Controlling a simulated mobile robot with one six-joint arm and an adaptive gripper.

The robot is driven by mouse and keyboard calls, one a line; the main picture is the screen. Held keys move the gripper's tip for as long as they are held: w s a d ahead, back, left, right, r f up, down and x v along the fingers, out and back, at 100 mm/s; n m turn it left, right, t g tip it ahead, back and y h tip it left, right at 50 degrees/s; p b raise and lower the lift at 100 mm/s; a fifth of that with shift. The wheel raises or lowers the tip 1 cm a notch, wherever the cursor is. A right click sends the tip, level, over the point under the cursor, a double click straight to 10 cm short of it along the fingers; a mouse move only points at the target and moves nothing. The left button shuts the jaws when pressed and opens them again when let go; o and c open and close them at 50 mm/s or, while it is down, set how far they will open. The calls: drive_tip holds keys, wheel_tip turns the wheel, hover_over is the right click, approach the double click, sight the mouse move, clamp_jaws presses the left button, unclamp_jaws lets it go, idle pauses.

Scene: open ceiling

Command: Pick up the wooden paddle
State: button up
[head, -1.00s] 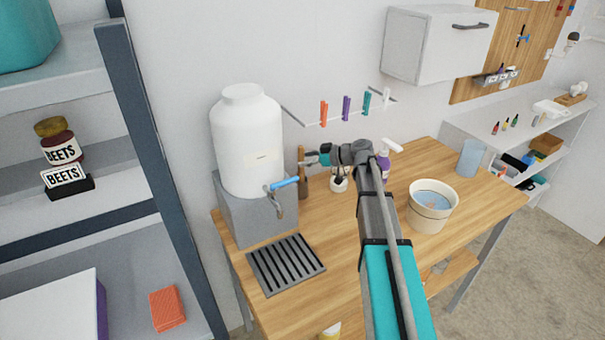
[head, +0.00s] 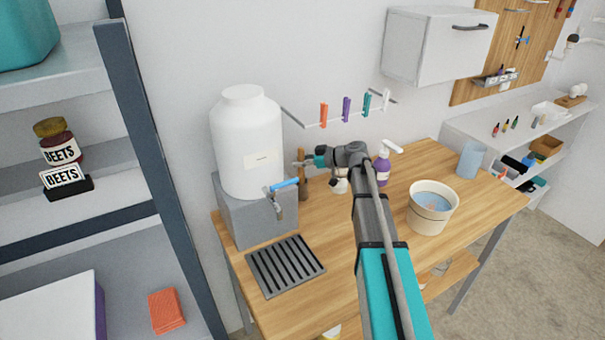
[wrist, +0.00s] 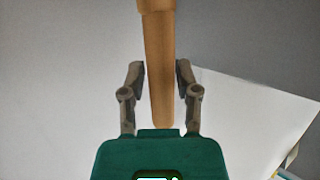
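The wooden paddle (head: 304,187) stands upright on the wooden table, just right of the grey stand under the white dispenser. My gripper (head: 303,163) is at its upper part in the head view, partly covering it. In the wrist view the brown round handle (wrist: 160,60) runs between the two fingers of my gripper (wrist: 160,75), with its end near the palm. The fingertips lie very close to both sides of the handle. Whether they press on it cannot be told. The rest of the paddle is outside the wrist view.
The white dispenser (head: 245,140) with a blue tap stands close left of my gripper. A slatted drip tray (head: 286,266) lies in front. A clothespin rail (head: 345,116) is on the wall above.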

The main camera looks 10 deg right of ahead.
clamp_jaws()
drive_tip(key=shift+r, duration=0.15)
